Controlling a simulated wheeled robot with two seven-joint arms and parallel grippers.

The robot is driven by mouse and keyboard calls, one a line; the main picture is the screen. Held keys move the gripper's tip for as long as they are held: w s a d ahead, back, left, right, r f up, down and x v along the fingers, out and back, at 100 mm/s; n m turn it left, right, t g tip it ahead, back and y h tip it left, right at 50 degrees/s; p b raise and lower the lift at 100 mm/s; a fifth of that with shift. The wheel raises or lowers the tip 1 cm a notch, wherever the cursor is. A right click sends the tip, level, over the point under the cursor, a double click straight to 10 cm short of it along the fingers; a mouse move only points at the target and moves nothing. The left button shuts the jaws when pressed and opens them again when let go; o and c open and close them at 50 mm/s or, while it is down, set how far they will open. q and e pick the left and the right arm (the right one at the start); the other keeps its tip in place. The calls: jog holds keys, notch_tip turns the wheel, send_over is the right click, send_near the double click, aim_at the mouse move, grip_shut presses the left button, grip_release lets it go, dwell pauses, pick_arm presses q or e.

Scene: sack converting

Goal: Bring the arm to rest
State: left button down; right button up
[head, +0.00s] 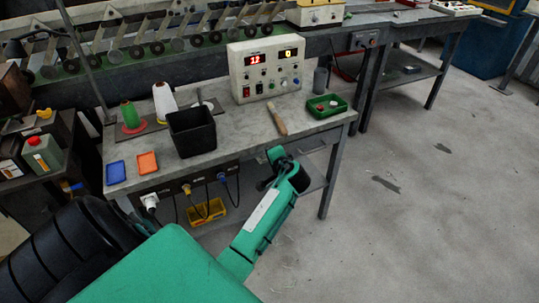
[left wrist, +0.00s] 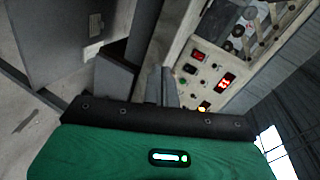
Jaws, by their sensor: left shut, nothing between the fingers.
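My green left arm (head: 262,225) crosses the lower part of the head view and reaches up and right to the front edge of the bench. Its far end bends beside the bench edge, below the wooden-handled tool, and I cannot make out fingertips there. In the left wrist view the green housing with a black band fills the bottom, and my left gripper (left wrist: 169,88) shows as a narrow grey shape beyond it, shut and empty. The control box with red displays (left wrist: 213,80) is beyond it on the right. My right gripper is in neither view.
The grey bench (head: 240,135) carries a control box (head: 266,70), a black bin (head: 191,131), a green tray (head: 327,106), a wooden-handled tool (head: 277,119), thread cones, a blue tray (head: 116,172) and an orange tray (head: 147,163). The floor (head: 430,210) on the right is open.

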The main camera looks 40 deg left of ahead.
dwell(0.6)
